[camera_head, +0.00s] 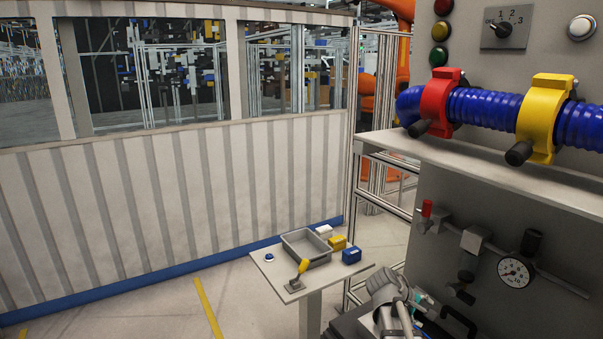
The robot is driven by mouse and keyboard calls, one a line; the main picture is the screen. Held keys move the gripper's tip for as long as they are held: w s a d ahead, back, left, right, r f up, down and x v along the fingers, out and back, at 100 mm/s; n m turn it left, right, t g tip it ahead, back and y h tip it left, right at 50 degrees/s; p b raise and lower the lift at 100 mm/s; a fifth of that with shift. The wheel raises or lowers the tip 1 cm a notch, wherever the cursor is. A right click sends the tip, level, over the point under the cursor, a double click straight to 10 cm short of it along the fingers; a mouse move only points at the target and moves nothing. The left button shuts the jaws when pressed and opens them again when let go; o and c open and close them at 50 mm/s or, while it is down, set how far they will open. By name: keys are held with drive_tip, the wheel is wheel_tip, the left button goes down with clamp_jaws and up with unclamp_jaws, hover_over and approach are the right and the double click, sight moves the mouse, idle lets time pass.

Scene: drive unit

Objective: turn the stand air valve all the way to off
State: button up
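A valve with an upright red handle (427,210) sits on the thin pipe along the grey panel, at the right. A round pressure gauge (515,271) is on the same pipe run, farther right. A yellow lever (301,269) on a dark base stands at the front corner of a small pedestal table. No label shows which of the two is the stand air valve. My gripper (448,319) is low in the picture, below the pipe and apart from both handles. It is partly cut off by the lower edge, and its opening does not show clearly.
The small table (282,279) also carries a grey tray (306,247), white, yellow and blue boxes and a blue button. A shelf (480,173) juts out above the pipe. A blue hose (490,107) with red and yellow clamps lies above it. Floor left of the table is free.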

drive_tip(key=s+a+f+m+y+b, duration=0.1)
drive_tip(key=s+a+f+m+y, duration=0.2)
drive_tip(key=a, duration=0.5)
drive_tip(key=s+a+f+m+g+y+b, duration=0.1)
drive_tip(key=s+a+f+m+y+b, duration=0.1)
drive_tip(key=s+a+f+y, duration=0.4)
drive_tip(key=s+a+f+m, duration=0.1)
drive_tip(key=s+a, duration=0.1)
drive_tip(key=a, duration=0.1)
drive_tip(key=shift+s+m+b, duration=0.3)
drive_tip(key=shift+s+m, duration=0.1)
idle(1.3)
